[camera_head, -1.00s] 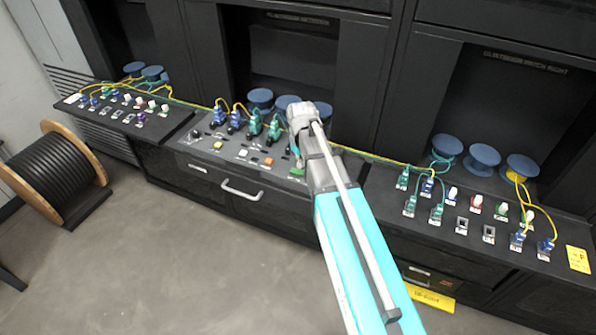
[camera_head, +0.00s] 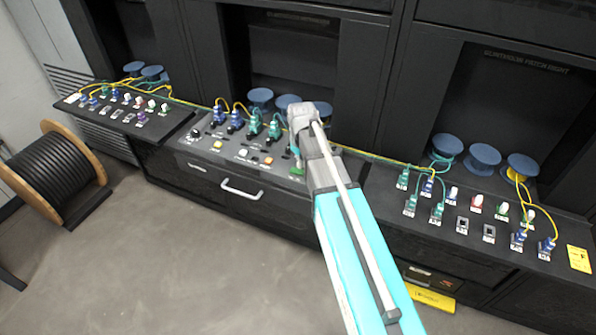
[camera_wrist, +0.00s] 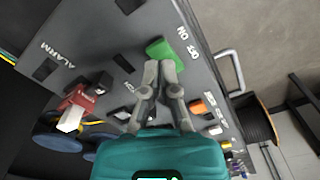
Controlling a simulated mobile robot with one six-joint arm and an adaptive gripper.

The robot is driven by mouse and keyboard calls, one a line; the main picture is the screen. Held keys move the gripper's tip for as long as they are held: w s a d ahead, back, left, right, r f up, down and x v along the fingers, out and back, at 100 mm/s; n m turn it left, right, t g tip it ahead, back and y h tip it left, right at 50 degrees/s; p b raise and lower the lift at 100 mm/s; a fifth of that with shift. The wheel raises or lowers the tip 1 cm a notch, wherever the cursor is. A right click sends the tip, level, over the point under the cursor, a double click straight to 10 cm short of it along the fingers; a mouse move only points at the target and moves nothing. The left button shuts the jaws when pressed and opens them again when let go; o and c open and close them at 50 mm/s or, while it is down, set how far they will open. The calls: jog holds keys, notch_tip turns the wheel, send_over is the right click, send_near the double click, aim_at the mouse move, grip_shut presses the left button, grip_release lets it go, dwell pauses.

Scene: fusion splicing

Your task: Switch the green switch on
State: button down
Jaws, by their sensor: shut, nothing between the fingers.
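The green switch (camera_wrist: 163,50) sits on the dark sloped panel in the wrist view, beside white lettering. My gripper (camera_wrist: 159,66) is shut and empty, with its fingertips right at the near edge of the green switch. They look in contact with it or very close; I cannot tell which. In the head view the green switch (camera_head: 297,171) shows as a small green patch left of my arm, at the front of the middle console. My gripper's fingers are mostly hidden there behind the wrist. Whether the switch is on cannot be told.
A drawer handle (camera_head: 241,190) is on the console front. Blue and green plugs with yellow cables line the panel's back. A cable reel (camera_head: 55,172) stands on the floor at left.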

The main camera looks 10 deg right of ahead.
aim_at(301, 172)
jog(key=shift+f+b, duration=1.25)
dwell(1.1)
jog(key=shift+r, duration=0.1)
jog(key=shift+r+p, duration=3.45)
jog(key=shift+p, duration=0.1)
jog(key=s+m, duration=0.4)
jog(key=s, duration=1.2)
jog(key=shift+f+m+b, duration=0.35)
jog(key=shift+m, duration=0.05)
jog(key=shift+d, duration=0.1)
